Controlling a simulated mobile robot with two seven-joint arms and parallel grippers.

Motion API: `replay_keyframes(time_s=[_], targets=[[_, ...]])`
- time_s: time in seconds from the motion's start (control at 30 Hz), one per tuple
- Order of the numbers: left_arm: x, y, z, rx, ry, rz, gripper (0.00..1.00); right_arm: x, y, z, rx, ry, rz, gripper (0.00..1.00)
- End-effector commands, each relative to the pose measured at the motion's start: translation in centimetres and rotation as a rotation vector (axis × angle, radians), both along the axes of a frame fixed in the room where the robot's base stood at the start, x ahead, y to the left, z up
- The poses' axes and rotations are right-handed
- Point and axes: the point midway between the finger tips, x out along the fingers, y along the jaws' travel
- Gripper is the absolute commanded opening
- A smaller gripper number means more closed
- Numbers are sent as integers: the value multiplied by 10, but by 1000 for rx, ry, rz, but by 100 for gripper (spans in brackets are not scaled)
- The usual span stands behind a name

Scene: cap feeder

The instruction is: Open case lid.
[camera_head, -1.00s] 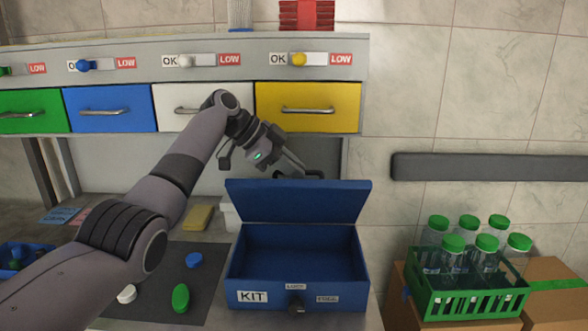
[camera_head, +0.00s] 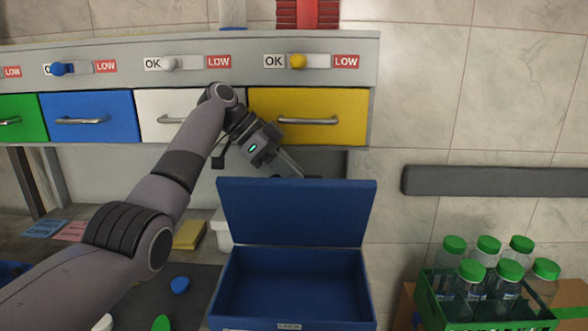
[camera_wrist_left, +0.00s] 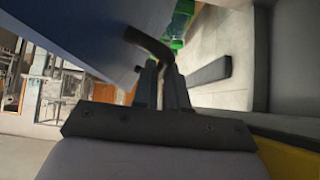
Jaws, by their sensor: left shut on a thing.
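The blue case (camera_head: 295,265) stands open and empty in the head view, its front face mostly cut off by the frame's lower edge. Its blue lid (camera_head: 296,212) stands raised at the back of the case. My left gripper (camera_head: 297,174) is behind the lid's top edge, its fingertips partly hidden by it. In the left wrist view, the gripper (camera_wrist_left: 162,68) is shut on a dark bent handle (camera_wrist_left: 148,42) beside the blue lid (camera_wrist_left: 88,38). My right gripper is not in view.
Yellow (camera_head: 308,112), white and blue drawers with sliders above them line the back. A green crate (camera_head: 440,312) of green-capped bottles stands at the right. A yellow block (camera_head: 189,234) and a blue cap (camera_head: 180,285) lie to the case's left.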

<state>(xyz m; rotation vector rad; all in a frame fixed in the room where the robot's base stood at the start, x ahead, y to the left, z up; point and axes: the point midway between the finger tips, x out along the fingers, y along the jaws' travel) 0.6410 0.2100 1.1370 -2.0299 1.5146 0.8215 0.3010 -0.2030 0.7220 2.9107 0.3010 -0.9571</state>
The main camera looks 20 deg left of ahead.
Motion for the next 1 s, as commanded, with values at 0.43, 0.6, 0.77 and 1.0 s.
replay_keyframes(time_s=[0.43, 0.6, 0.77, 1.0], targets=[[-4, 2, -8, 2, 34, 3, 0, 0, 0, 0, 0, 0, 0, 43], [-4, 2, -8, 1, 35, 2, 23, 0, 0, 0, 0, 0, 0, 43], [-4, 2, -5, -1, 29, 2, 23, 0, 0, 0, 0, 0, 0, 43], [-5, 10, 5, -3, 24, 3, 23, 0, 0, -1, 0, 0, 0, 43]])
